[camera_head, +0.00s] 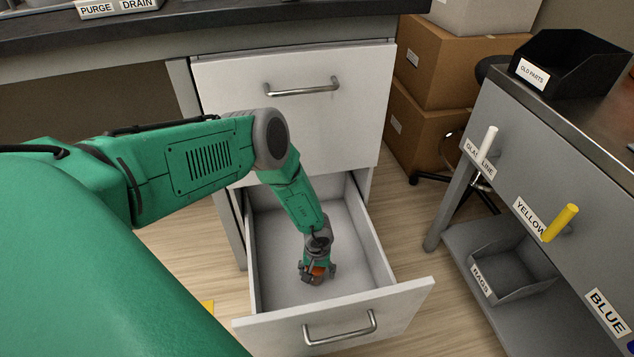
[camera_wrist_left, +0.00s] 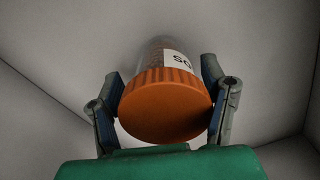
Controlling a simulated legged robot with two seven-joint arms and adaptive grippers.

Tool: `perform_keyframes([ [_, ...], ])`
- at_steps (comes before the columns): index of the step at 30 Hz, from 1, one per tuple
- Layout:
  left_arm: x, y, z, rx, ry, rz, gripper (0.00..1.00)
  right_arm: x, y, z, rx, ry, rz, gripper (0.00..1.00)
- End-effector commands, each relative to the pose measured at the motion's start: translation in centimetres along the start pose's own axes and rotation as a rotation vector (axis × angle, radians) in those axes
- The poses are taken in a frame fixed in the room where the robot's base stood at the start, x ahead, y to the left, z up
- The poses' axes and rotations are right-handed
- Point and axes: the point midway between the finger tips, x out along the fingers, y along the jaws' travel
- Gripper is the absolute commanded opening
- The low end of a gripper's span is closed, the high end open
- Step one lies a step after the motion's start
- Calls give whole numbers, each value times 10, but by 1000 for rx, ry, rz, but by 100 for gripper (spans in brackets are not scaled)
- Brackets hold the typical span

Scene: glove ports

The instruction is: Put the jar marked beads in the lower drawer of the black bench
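The lower drawer (camera_head: 390,292) of the black bench (camera_head: 240,34) is pulled out, with its pale inside showing. My left gripper (camera_head: 318,273) reaches down inside it, near the middle of its floor. In the left wrist view, its two fingers are shut on a jar (camera_wrist_left: 165,104) with a ribbed orange lid and clear body. Only a few letters of the jar's white label show, so the full word cannot be read. I cannot tell whether the jar touches the drawer floor. My right gripper is not in view.
The upper drawer (camera_head: 350,125) is closed above the open one. A grey bench (camera_head: 505,150) with coloured handles and an open bin (camera_head: 510,285) stands at the right. Cardboard boxes (camera_head: 440,65) are stacked behind. The drawer floor around the gripper looks clear.

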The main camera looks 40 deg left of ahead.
Motion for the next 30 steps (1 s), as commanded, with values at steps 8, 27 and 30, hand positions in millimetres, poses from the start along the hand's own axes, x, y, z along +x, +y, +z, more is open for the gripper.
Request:
perform_keyframes([
  [8,-8,0,-2,-2,0,5,66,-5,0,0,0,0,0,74],
  [27,-117,-1,-1,-1,-1,3,66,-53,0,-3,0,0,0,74],
  [30,-120,-1,-2,-2,0,3,66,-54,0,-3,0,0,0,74],
])
